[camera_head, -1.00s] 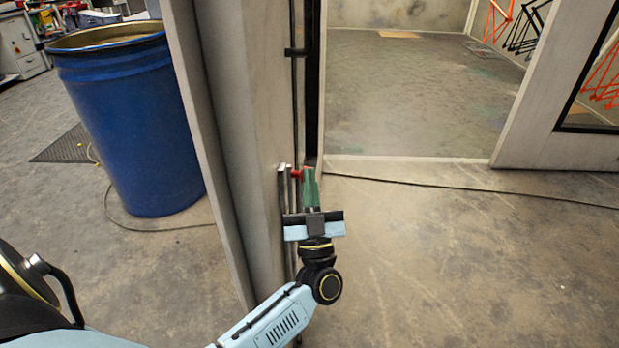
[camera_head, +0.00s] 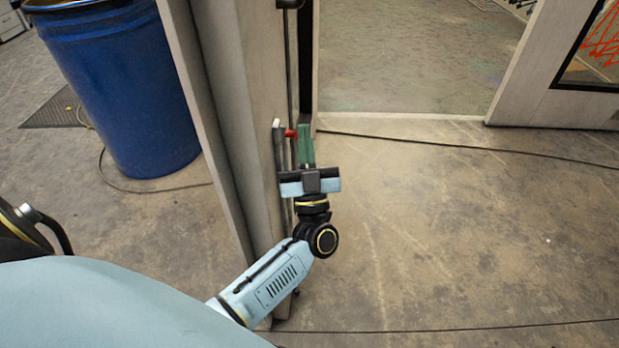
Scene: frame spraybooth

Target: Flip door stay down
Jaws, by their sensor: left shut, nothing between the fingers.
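The door stay is a slim upright metal piece (camera_head: 279,148) with a small red tip (camera_head: 290,133), on the edge of the grey door panel (camera_head: 240,120). My left gripper (camera_head: 305,132) is shut and empty. Its green fingers point away from me, just right of the red tip. I cannot tell whether they touch it. My left arm comes in from the lower left, and the gripper body hides the lower part of the stay. My right gripper is not in view.
A blue barrel (camera_head: 125,95) stands on the floor at the left, behind the door panel. A thin cable (camera_head: 450,143) crosses the floor near the booth doorway. Another door panel (camera_head: 555,75) with a window is at the far right.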

